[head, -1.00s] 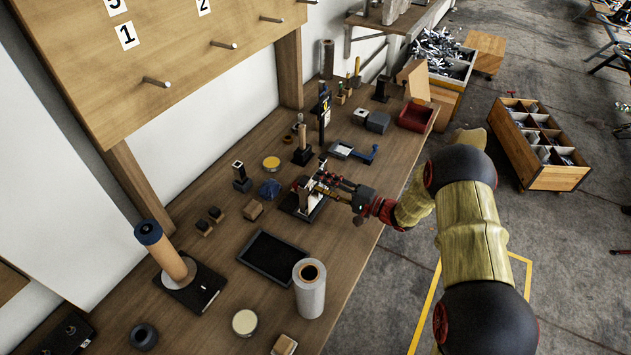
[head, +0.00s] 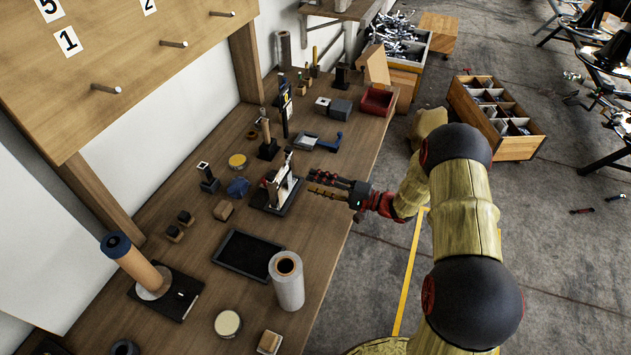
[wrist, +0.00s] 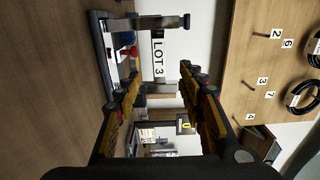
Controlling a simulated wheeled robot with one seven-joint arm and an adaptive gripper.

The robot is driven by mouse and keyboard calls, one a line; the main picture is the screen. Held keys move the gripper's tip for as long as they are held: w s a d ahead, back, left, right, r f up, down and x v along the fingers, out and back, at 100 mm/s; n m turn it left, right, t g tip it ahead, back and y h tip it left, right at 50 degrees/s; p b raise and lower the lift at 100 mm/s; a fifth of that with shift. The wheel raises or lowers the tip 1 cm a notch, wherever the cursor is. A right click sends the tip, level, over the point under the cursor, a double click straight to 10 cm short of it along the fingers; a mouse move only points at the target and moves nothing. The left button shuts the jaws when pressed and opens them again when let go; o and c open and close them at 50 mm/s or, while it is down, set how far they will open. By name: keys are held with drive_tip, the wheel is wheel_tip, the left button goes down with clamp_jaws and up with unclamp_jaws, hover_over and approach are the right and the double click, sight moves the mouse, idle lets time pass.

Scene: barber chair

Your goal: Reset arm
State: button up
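My gripper (head: 312,184) is at the end of my arm, over the right edge of the workbench in the head view. In the wrist view its two fingers (wrist: 160,80) are spread apart with nothing between them. In the head view it is just right of a small upright stand with a white and metal part (head: 283,186) on a dark base, apart from it. The stand seems to show at the upper left of the wrist view (wrist: 112,45), near a white "LOT 3" label (wrist: 158,60).
A numbered peg board (head: 120,60) stands left. The floor (head: 375,250) beside the bench is clear.

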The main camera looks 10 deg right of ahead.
drive_tip(key=w+d+r+n+t+h, duration=0.25)
drive_tip(key=w+d+r+h, duration=0.25)
drive_tip(key=w+r+h, duration=0.5)
drive_tip(key=s+d+r+h, duration=0.3)
drive_tip(key=s+r, duration=0.1)
drive_tip(key=r, duration=0.3)
drive_tip(key=s+d+r+h, duration=0.2)
drive_tip(key=s+d+r, duration=0.1)
drive_tip(key=s+r, duration=0.3)
drive_tip(key=s+r+g+h, duration=0.2)
drive_tip(key=s+r+g, duration=0.15)
drive_tip(key=s, duration=0.95)
drive_tip(key=s+a+f+n+g+y, duration=0.1)
drive_tip(key=s+a+n, duration=0.1)
drive_tip(key=s, duration=0.8)
drive_tip(key=s+a+f+n+g+y, duration=0.1)
drive_tip(key=s+a, duration=0.3)
drive_tip(key=s, duration=0.7)
drive_tip(key=shift+s+a+f+n+g, duration=0.25)
drive_tip(key=shift+a+f+n+g, duration=0.1)
drive_tip(key=shift+n+g, duration=0.25)
drive_tip(key=shift+c, duration=0.5)
